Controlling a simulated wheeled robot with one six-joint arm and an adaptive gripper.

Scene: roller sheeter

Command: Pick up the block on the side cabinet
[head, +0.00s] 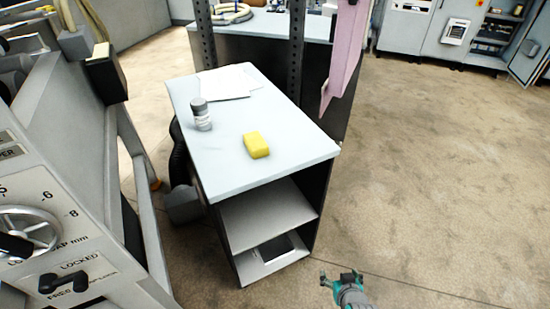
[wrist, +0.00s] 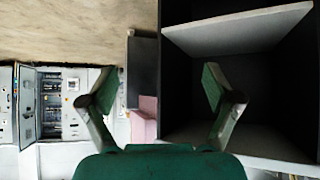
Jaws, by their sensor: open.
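A yellow block (head: 256,145) lies on the pale top of the side cabinet (head: 240,180), near its front right part. My gripper (head: 340,276) is low over the floor, to the right of and below the cabinet top, apart from the block. In the wrist view my gripper (wrist: 163,95) has its two fingers spread wide with nothing between them. The wrist view faces the cabinet's open dark shelves (wrist: 240,32) and shows no block.
A grey bottle (head: 201,114) and papers (head: 223,83) share the cabinet top. The roller machine (head: 60,200) stands close on the left. Dark posts (head: 297,50) and a pink hanging sheet (head: 345,60) rise behind the cabinet. The floor on the right is clear.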

